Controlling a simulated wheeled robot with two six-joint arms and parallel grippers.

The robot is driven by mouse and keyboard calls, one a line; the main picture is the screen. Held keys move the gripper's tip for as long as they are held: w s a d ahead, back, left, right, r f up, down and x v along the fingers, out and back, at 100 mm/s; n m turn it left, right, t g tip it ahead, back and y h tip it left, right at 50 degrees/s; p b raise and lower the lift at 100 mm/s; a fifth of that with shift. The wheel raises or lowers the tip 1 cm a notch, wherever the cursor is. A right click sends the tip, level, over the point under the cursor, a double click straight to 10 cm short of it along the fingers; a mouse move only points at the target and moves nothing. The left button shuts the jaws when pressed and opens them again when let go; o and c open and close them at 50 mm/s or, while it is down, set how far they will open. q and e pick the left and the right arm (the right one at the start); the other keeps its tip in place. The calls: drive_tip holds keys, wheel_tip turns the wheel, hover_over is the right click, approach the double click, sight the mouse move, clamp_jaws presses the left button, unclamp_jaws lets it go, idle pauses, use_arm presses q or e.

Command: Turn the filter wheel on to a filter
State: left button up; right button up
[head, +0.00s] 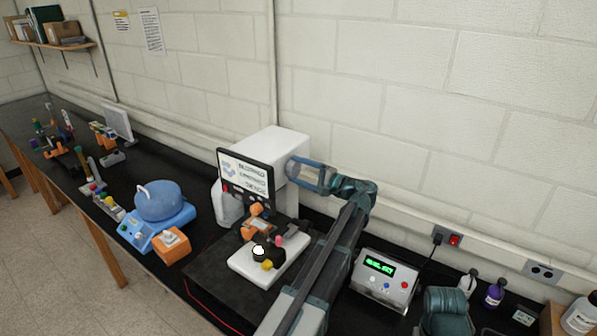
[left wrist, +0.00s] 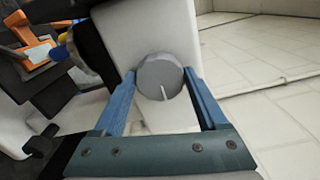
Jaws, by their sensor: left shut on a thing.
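The filter wheel shows as a round grey knob (left wrist: 158,76) with a white pointer line on its face, on the side of a white housing (left wrist: 150,30). In the left wrist view the line points down, slightly right. My left gripper (left wrist: 160,80) has one blue finger on each side of the knob and is shut on it. In the head view my left gripper (head: 298,172) reaches the right side of the white instrument head (head: 268,145), and the fingers mostly hide the knob. No filter markings are readable. My right gripper is not in view.
A screen (head: 246,176) fronts the instrument, above an orange stage (head: 258,225) and white base (head: 270,262). A box with a green display (head: 386,277) stands to the right. A blue round device (head: 160,212) and an orange block (head: 172,246) stand to the left.

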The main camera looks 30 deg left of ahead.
use_arm(q)
drive_tip(key=o, duration=1.3)
drive_tip(key=shift+d, duration=0.1)
drive_tip(key=s+d, duration=0.1)
drive_tip(key=d, duration=1.2)
drive_tip(key=shift+d, duration=0.35)
drive_tip(key=shift+f, duration=0.1)
